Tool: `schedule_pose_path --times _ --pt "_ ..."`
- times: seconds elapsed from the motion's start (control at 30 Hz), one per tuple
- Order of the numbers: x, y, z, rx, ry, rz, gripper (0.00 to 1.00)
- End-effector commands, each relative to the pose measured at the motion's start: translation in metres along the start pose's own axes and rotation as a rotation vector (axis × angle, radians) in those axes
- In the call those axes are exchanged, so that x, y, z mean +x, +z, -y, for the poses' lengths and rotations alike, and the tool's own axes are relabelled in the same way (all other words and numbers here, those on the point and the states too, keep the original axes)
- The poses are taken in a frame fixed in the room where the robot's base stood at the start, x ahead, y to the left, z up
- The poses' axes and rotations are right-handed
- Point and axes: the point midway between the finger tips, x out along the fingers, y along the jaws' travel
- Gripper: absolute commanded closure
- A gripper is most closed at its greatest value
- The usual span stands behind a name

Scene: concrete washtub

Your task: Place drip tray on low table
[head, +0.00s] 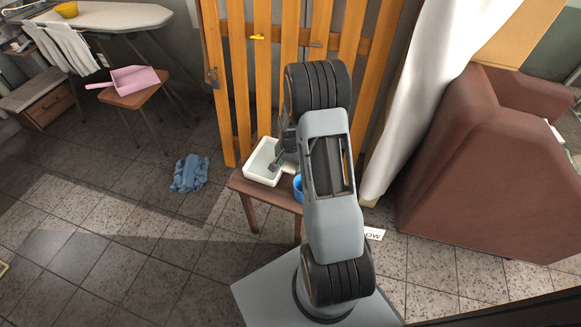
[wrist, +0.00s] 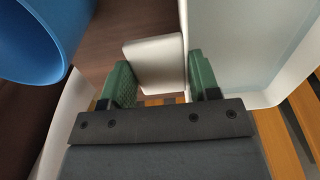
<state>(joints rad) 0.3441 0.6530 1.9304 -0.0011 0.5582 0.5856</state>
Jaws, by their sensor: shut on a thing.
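The white rectangular drip tray (head: 262,174) is at the low brown wooden table (head: 241,184) in the head view, over the table's back left part. I cannot tell whether its whole base rests on the top. My gripper (head: 279,160) is at the tray's right side, partly hidden by my arm. In the wrist view the tray (wrist: 226,30) fills the upper right. A pale block-like part (wrist: 153,62) shows between the fingers.
A blue cup (head: 298,184) stands on the table close to my gripper; it also shows in the wrist view (wrist: 40,35). Wooden slats (head: 242,90) rise behind the table. A white curtain (head: 420,90) hangs to the right. A blue cloth (head: 189,174) lies on the floor.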

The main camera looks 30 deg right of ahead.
Motion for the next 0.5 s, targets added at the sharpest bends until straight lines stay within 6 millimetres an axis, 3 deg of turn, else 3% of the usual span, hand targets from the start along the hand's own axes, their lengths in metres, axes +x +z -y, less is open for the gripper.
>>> schedule_pose_path --times 0.03,0.1,0.47,0.5 --pt "0.0108 -0.0001 0.0004 0.0 0.0 0.0 0.81" --pt "0.0141 -0.0003 0.0006 0.0 -0.001 -0.001 0.81" --pt "0.0156 -0.0002 0.0007 0.0 -0.001 -0.001 0.81" --pt "0.0159 0.0002 0.0004 0.0 0.0 0.0 0.42"
